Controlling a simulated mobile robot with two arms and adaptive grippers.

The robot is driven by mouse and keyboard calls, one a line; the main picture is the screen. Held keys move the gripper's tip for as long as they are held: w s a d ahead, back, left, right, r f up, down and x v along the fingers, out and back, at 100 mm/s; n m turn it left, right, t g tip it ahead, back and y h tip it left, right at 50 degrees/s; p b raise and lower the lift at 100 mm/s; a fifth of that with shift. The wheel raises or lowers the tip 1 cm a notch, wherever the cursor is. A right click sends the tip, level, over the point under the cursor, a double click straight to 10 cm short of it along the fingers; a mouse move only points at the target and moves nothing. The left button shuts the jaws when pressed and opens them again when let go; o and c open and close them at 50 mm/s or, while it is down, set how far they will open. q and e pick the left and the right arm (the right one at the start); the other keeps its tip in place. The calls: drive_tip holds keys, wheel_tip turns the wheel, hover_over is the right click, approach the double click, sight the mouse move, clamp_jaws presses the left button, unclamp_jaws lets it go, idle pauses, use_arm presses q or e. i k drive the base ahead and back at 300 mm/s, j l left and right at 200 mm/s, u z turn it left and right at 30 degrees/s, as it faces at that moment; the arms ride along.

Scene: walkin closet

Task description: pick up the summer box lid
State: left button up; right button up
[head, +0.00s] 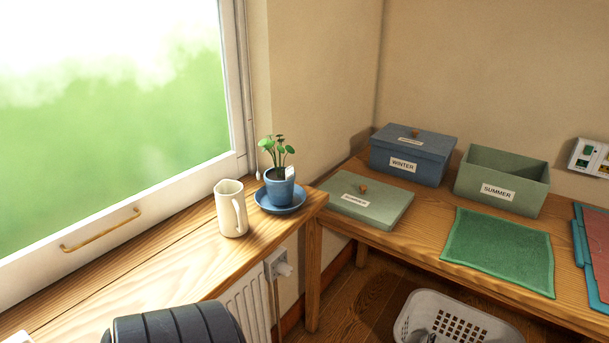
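The summer box lid (385,211) is a flat sage-green lid with a small brown knob and a white label. It lies on the wooden table (375,244), near the table's left end. The open green box labelled SUMMER (522,185) stands to its right, with no lid on it. The blue box labelled WINTER (418,155) stands behind the lid with its own lid on. A dark ribbed part of mine shows at the bottom left. Neither gripper is in view.
A cream jug (231,208) and a potted plant (280,187) on a blue saucer (266,203) stand on the windowsill left of the lid. A green cloth (499,250) lies in front of the SUMMER box. A white basket (452,320) stands below the table.

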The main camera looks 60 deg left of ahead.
sight(377, 204)
drive_tip(key=u, duration=1.5)
